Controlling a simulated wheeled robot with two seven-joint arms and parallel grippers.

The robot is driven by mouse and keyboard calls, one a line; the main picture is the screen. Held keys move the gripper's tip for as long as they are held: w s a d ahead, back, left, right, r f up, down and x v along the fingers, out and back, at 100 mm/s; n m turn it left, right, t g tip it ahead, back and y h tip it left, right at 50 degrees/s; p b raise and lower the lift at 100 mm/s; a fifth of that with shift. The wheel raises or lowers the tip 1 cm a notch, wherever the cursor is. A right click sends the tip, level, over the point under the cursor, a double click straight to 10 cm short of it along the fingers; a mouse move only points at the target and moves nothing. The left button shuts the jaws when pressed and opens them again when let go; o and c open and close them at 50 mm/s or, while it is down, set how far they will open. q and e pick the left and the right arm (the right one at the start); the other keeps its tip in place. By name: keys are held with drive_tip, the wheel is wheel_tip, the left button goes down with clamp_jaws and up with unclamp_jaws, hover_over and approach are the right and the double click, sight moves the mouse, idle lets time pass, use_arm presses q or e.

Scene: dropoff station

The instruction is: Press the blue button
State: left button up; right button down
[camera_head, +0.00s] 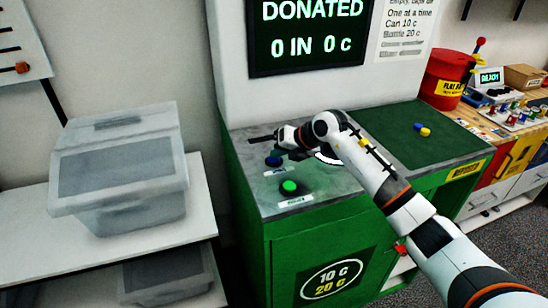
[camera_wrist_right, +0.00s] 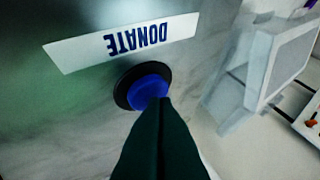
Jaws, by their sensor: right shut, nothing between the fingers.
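The blue button (camera_head: 273,161) sits on the grey top of the green station, behind the green button (camera_head: 289,187). In the right wrist view the blue button (camera_wrist_right: 147,86) has a black ring around it, beside a label reading DONATE (camera_wrist_right: 122,40). My right gripper (camera_head: 278,152) is at the blue button, its fingers shut and empty. In the right wrist view the dark fingertips of my right gripper (camera_wrist_right: 160,103) overlap the near edge of the blue button. I cannot tell whether they touch it. My left gripper is out of view.
A dark screen (camera_head: 312,35) reading DONATED 0 IN 0 c stands behind the station. A grey lidded bin (camera_head: 120,165) is on the shelf at left. A red bucket (camera_head: 446,75) and a small yellow-and-blue object (camera_head: 422,129) are at right.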

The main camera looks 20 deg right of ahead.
sight(279, 160)
drive_tip(key=shift+r+p, duration=0.5)
drive_tip(key=shift+r, duration=0.25)
drive_tip(key=shift+r, duration=0.1)
wheel_tip(279, 160, up, 5)
drive_tip(key=p, duration=0.3)
drive_tip(key=shift+p, duration=0.3)
